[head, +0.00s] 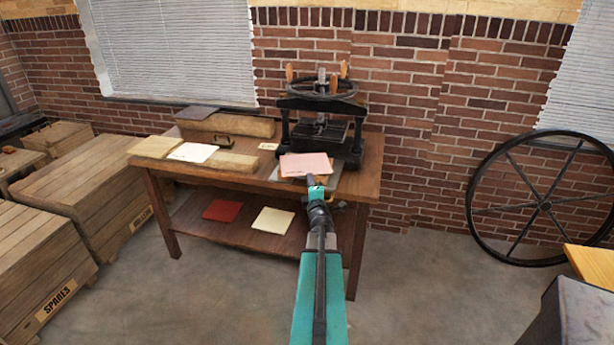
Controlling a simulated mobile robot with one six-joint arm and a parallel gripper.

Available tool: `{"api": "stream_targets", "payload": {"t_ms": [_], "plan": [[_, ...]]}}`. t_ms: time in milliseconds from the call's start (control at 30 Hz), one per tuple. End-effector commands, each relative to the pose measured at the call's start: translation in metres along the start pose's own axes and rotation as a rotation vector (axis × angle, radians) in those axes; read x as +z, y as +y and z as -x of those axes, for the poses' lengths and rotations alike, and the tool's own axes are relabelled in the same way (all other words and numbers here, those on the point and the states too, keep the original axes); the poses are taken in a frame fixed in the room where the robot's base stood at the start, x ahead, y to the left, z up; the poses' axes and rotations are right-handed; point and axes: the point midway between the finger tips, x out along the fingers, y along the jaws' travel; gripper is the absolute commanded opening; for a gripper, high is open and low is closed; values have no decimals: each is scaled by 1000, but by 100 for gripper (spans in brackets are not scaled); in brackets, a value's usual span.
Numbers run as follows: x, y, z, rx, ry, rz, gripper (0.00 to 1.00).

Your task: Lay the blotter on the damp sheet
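A pink sheet, which looks like the blotter (306,163), is over the front of the press at the table's right side. My gripper (314,182) meets its near edge from the front and appears shut on it. The fingertips are small and partly hidden. A grey plate (336,173) shows past the pink sheet's edges; I cannot tell whether the two touch. A white sheet (193,152) lies flat among pale boards on the table's left half; it may be the damp sheet. Anything directly under the pink sheet is hidden.
The black hand press (322,113) with its wheel stands behind the pink sheet. Boards (232,162) and a long wooden block (225,126) are on the table (258,187). Red (222,210) and cream (273,220) sheets lie on the lower shelf. Crates (90,190) stand left.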

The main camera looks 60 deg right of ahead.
Motion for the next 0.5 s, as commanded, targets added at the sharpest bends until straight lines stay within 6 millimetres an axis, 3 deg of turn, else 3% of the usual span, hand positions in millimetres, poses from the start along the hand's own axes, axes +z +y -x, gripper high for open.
{"api": "stream_targets", "payload": {"t_ms": [200, 500], "plan": [[0, -2, -22, 1, 1, 0, 15], [0, -1, -37, 0, 0, 0, 15]]}}
